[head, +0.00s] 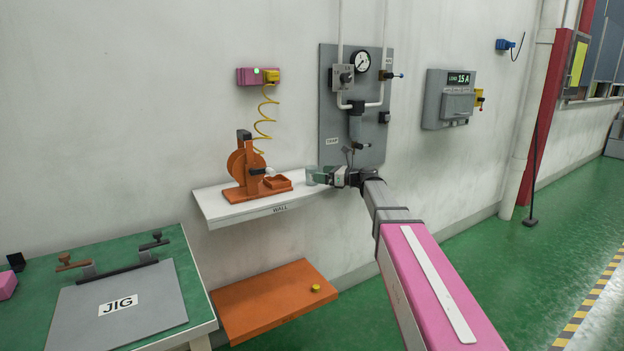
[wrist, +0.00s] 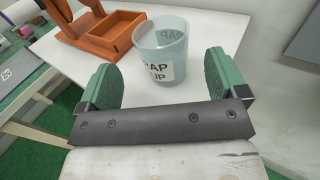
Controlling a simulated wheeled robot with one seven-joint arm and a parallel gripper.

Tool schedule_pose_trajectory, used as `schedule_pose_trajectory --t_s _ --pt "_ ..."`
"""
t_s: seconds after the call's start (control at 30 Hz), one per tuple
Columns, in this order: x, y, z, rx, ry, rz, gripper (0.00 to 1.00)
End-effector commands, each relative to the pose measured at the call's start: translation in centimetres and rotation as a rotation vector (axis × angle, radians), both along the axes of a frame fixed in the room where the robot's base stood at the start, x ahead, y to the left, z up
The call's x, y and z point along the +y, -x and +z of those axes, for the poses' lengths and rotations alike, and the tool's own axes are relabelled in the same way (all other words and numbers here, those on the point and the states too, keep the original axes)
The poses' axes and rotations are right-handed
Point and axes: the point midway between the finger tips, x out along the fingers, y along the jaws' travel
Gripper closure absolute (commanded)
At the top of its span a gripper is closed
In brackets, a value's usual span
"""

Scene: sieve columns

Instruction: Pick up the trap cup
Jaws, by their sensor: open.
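The trap cup (wrist: 165,42) is a clear bluish cup with a white label, standing upright on the white wall shelf (wrist: 215,30). In the head view the cup (head: 311,178) is small and partly hidden by my gripper at the shelf's right end. My gripper (wrist: 162,82) is open, with one green-padded finger to the left and one to the right of the cup's near side. The cup stands mostly beyond the fingertips in the wrist view, and a gap shows on each side.
An orange reel device (head: 245,168) with a small open tray (head: 278,182) stands on the shelf, left of the cup. A grey gauge panel (head: 340,110) is on the wall behind. An orange lower platform (head: 265,300) and a green jig table (head: 190,270) lie lower left.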

Motion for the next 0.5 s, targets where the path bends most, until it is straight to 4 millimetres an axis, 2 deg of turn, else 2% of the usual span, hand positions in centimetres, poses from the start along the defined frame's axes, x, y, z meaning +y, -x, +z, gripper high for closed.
schedule_pose_trajectory --t_s 0.4,0.5 --pt "4.3 -2.1 0.1 0.0 0.001 0.0 0.09" --pt "4.6 -2.2 0.0 -0.001 0.001 -0.001 0.09"
